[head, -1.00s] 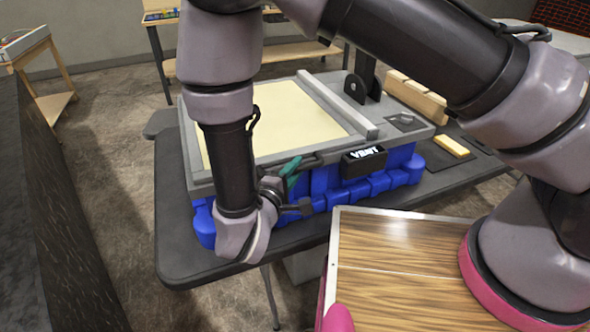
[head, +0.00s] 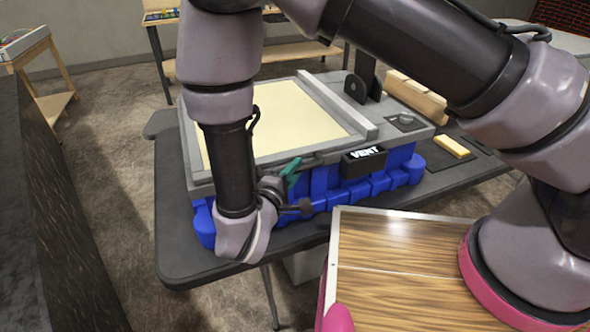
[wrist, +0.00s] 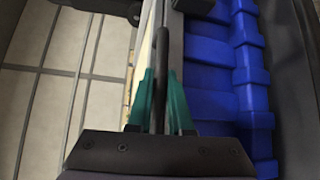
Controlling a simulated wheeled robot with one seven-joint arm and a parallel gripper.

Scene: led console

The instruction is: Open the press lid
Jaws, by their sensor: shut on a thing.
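The press stands on a dark table, with a grey-framed lid (head: 364,127) around a cream panel and a blue ribbed base (head: 375,186). The lid lies flat over the base as far as the head view shows. A dark handle (head: 325,157) runs along its front edge. My gripper (head: 290,168), with teal fingers, is at the front edge, left of a black VENT label (head: 363,161). In the wrist view my gripper (wrist: 160,105) is shut on the dark handle (wrist: 159,65), one finger on each side. My arm hides the lid's left front part.
The table (head: 185,255) has bare room at its front left. A yellow block (head: 452,146) and wooden bars (head: 415,97) lie right of the press. A black upright bracket (head: 362,80) stands at the lid's back right. My forearm passes close over the press.

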